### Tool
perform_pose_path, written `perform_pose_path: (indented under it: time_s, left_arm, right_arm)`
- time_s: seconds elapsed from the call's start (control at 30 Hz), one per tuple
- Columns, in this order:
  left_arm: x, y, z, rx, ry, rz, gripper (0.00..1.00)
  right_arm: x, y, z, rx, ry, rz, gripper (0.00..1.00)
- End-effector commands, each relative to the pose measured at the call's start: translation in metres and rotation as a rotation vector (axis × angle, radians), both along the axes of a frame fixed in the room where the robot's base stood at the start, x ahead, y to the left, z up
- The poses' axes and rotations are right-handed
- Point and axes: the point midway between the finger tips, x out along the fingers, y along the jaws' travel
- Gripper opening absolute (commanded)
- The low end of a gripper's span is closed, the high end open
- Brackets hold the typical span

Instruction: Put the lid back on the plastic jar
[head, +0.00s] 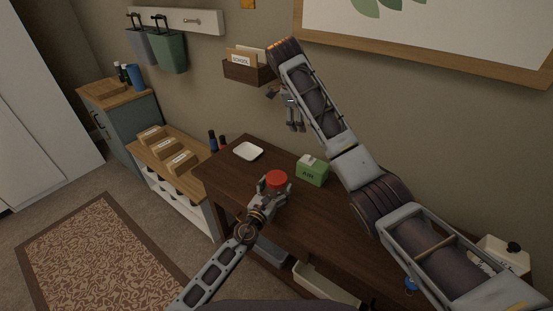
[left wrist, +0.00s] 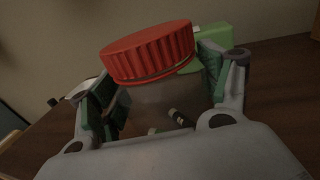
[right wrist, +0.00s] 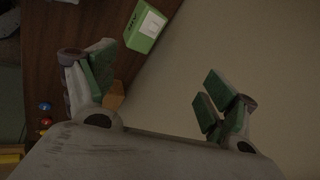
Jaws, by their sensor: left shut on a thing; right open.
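The plastic jar (left wrist: 155,100) is see-through, with a few small dark and light items inside. A ribbed red lid (left wrist: 148,52) sits on top of its mouth; I cannot tell whether it is fully screwed down. In the head view the red lid (head: 277,179) shows over the dark wooden table. My left gripper (head: 272,190) is shut around the jar's body below the lid, and the left wrist view shows its fingers on both sides. My right gripper (head: 291,118) is raised near the wall, pointing down. Its fingers are apart and empty in the right wrist view (right wrist: 155,95).
A wall-mounted letter holder (head: 247,71) is near my right arm. A white container (head: 503,254) stands at far right.

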Motion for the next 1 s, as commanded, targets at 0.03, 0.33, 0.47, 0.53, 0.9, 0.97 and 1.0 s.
perform_pose_path:
  time_s: [0.03, 0.33, 0.47, 0.53, 0.9, 0.97, 1.0]
  left_arm:
    - [0.0, 0.0, -0.001, 0.001, 0.0, 0.0, 0.1]
    - [0.0, 0.0, -0.001, 0.001, 0.0, 0.0, 0.1]
    - [0.0, 0.0, 0.0, 0.001, 0.0, 0.0, 0.1]
    - [0.0, 0.0, 0.0, 0.001, 0.0, 0.0, 0.1]
    - [0.0, 0.0, 0.0, 0.001, 0.0, 0.0, 0.1]
    - [0.0, 0.0, 0.0, 0.001, 0.0, 0.0, 0.1]
    - [0.0, 0.0, 0.0, 0.001, 0.0, 0.0, 0.1]
  right_arm:
    - [0.002, -0.005, 0.007, -0.024, -0.014, 0.003, 0.86]
    - [0.009, -0.014, 0.025, -0.128, -0.044, 0.061, 0.86]
    - [0.01, -0.015, 0.025, -0.165, -0.035, 0.105, 0.86]
    - [0.01, -0.016, 0.023, -0.187, -0.021, 0.143, 0.86]
    - [0.004, -0.014, -0.009, -0.3, 0.146, 0.476, 0.86]
    - [0.002, -0.013, -0.015, -0.313, 0.178, 0.536, 0.86]
    - [0.001, -0.013, -0.02, -0.321, 0.198, 0.573, 0.86]
